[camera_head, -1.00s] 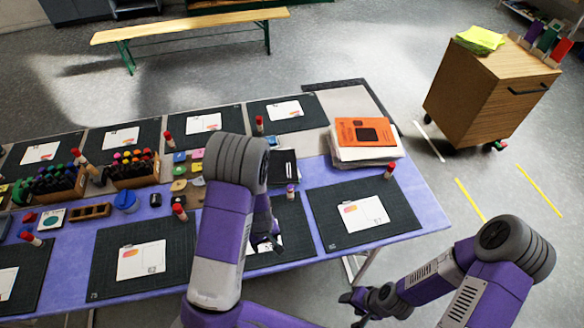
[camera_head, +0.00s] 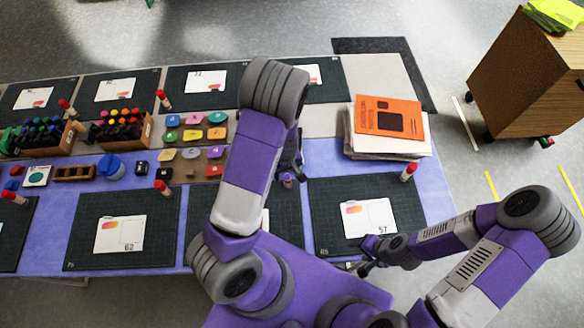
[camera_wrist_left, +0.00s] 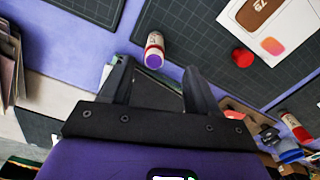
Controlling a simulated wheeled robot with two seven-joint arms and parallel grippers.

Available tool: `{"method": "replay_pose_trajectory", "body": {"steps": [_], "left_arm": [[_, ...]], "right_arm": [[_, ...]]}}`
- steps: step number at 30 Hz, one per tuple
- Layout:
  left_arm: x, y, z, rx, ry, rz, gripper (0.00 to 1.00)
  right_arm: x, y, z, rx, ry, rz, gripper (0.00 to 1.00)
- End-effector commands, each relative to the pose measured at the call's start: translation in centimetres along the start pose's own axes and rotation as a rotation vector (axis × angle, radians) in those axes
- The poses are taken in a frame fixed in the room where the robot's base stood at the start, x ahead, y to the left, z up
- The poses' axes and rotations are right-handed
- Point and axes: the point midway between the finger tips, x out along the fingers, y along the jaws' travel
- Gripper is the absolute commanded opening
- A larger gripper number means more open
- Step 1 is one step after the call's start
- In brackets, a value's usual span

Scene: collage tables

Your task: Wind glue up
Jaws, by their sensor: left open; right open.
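An uncapped glue stick (camera_wrist_left: 153,52) with a white body stands between the mats in the left wrist view, its round purple top facing the camera. A loose red cap (camera_wrist_left: 242,57) lies on the dark mat beside it. My left gripper (camera_wrist_left: 156,74) is open and empty, its two fingers on either side of and just short of the glue stick, apart from it. In the head view the left gripper (camera_head: 288,172) is partly hidden by my own arm. My right gripper (camera_head: 368,258) looks empty and is low near the front edge of the right mat (camera_head: 330,195).
Other red-capped glue sticks (camera_head: 408,172) stand between mats. An orange book (camera_head: 388,118) lies on a paper stack at the back right. Marker boxes (camera_head: 122,130) and coloured pads (camera_head: 192,135) fill the middle. A wooden cabinet (camera_head: 520,75) stands right of the table.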

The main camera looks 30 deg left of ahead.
Motion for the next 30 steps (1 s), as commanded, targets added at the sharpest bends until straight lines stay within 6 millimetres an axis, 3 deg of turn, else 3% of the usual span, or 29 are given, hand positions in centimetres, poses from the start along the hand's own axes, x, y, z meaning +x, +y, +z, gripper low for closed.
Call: {"method": "replay_pose_trajectory", "body": {"steps": [3,10,21,30], "left_arm": [[1.6,0.0,0.0,0.000,0.000,0.000,0.60],[3.2,0.0,0.0,0.000,-0.002,-0.001,0.60],[8.4,0.0,0.0,0.000,-0.001,-0.001,0.60],[9.4,0.0,0.0,0.000,0.001,0.001,0.60]], "right_arm": [[1.5,0.6,-0.1,0.000,0.001,0.000,0.55],[2.1,0.8,-0.2,0.000,0.002,0.000,0.55],[3.0,1.1,-0.2,0.000,0.002,0.000,0.55],[3.1,1.1,-0.2,0.000,0.002,0.000,0.55]]}}
